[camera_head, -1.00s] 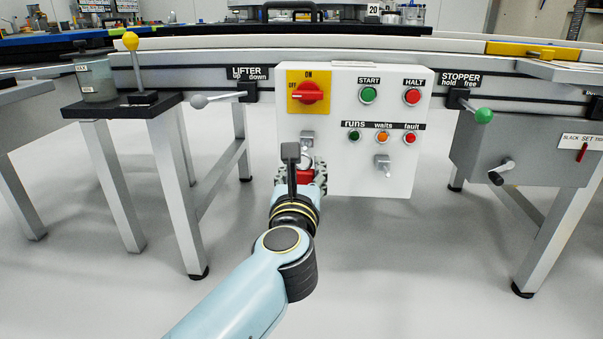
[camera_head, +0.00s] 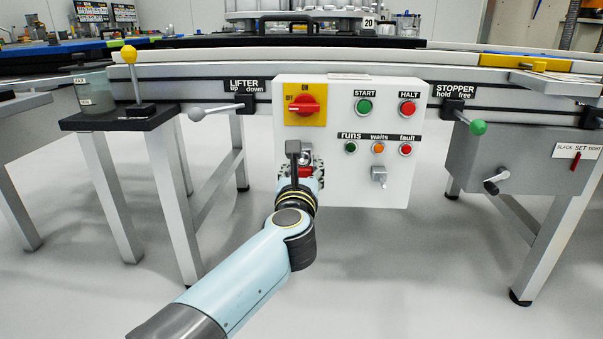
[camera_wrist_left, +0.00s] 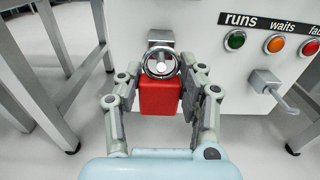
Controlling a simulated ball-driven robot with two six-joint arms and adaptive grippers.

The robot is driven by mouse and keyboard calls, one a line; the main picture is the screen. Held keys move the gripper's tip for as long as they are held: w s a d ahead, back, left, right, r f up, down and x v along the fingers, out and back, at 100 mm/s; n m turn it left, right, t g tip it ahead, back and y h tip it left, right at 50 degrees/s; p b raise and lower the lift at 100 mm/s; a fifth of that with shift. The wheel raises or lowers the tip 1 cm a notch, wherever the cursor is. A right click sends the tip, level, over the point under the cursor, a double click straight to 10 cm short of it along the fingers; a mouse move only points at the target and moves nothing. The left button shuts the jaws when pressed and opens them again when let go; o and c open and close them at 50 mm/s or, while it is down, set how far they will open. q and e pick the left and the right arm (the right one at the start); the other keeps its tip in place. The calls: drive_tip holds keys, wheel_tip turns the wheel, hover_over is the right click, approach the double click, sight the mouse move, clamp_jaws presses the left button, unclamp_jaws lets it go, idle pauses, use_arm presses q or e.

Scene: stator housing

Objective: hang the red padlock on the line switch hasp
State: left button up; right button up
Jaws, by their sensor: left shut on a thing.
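The red padlock (camera_wrist_left: 160,98) is upright between the fingers of my left gripper (camera_wrist_left: 161,92), which is shut on its body. In the head view the padlock (camera_head: 305,172) is partly covered by my gripper (camera_head: 304,174). Its round metal shackle (camera_wrist_left: 160,63) points up, in front of the line switch hasp, a grey metal bracket (camera_wrist_left: 160,37) on the panel. The shackle overlaps the hasp in the wrist view; I cannot tell if it is through it. The red rotary line switch (camera_head: 306,104), on its yellow plate, is above. My right gripper is not in view.
The white control panel (camera_head: 345,190) carries several buttons and lamps. A second grey bracket with a peg (camera_head: 379,176) sits to the right of the padlock. The lifter lever (camera_head: 212,111) is left of the panel, the green-knobbed stopper lever (camera_head: 477,127) right. Floor below is clear.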

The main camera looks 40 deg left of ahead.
use_arm(q)
drive_tip(key=shift+w+a, duration=0.3)
drive_tip(key=shift+w, duration=0.2)
drive_tip(key=shift+f, duration=0.3)
drive_tip(key=shift+w+a+f+b, duration=0.1)
drive_tip(key=shift+w+f+b, duration=0.05)
drive_tip(key=shift+b, duration=0.15)
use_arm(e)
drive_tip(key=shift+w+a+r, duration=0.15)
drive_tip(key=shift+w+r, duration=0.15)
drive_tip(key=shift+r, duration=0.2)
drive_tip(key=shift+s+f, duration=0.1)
use_arm(q)
drive_tip(key=o, duration=1.3)
drive_tip(key=shift+v, duration=2.25)
